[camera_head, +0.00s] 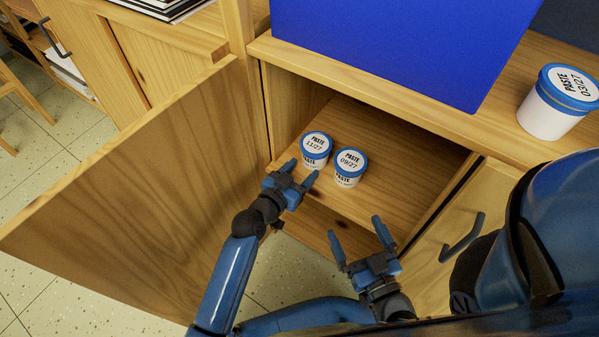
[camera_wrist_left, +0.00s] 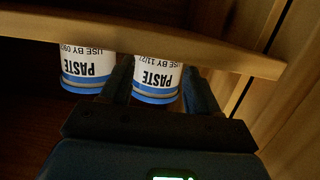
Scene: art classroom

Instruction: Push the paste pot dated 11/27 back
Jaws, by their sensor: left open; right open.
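The paste pot dated 11/27 (camera_head: 315,151) stands upright on the shelf inside the open cabinet, white with a blue lid. The paste pot dated 09/27 (camera_head: 350,166) stands close on its right. My left gripper (camera_head: 301,170) is open just in front of the 11/27 pot. In the left wrist view, which is upside down, the 11/27 pot (camera_wrist_left: 157,80) shows between my left fingers and the 09/27 pot (camera_wrist_left: 88,68) beside them. I cannot tell whether the fingers touch it. My right gripper (camera_head: 355,241) is open and empty, in front of the cabinet on the right.
A third paste pot dated 03/27 (camera_head: 559,103) stands on the cabinet top beside a large blue box (camera_head: 400,45). The open wooden door (camera_head: 140,195) is on the left. The shelf (camera_head: 400,150) is clear behind and right of the two pots.

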